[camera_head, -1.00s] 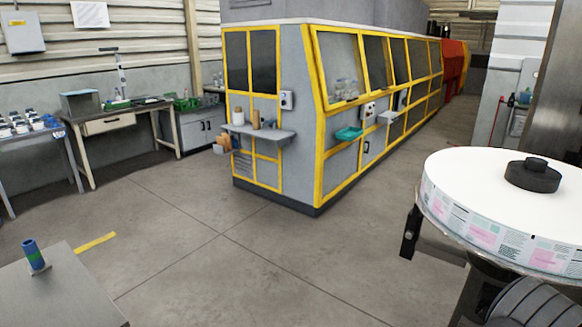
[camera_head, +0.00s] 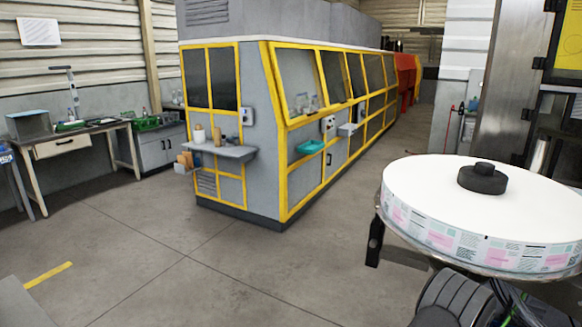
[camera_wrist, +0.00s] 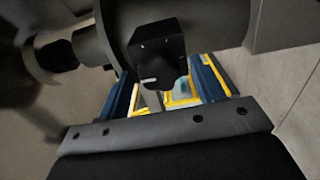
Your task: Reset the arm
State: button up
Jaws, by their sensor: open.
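In the wrist view, my gripper (camera_wrist: 166,92) shows two dark blue fingers standing apart, with nothing visible held between them. Dark rounded parts fill the upper part of that view and hide much of what lies beyond. In the head view, my gripper does not show. The large white label reel (camera_head: 535,207) lies flat at the right, with printed labels around its rim and a black hub (camera_head: 482,179) on top.
A long grey machine with yellow frames (camera_head: 275,130) stands across the middle. A workbench (camera_head: 85,135) is at the back left. A steel cabinet (camera_head: 510,80) rises behind the reel. A grey table corner (camera_head: 20,307) shows at bottom left. The floor between is clear.

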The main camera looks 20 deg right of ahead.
dwell(0.4)
jog(key=v, duration=1.8)
jog(key=w+d+m, duration=1.2)
jog(key=m, duration=0.5)
jog(key=shift+w+d+m, duration=0.3)
jog(key=shift+w+d, duration=0.1)
jog(key=shift+r, duration=0.1)
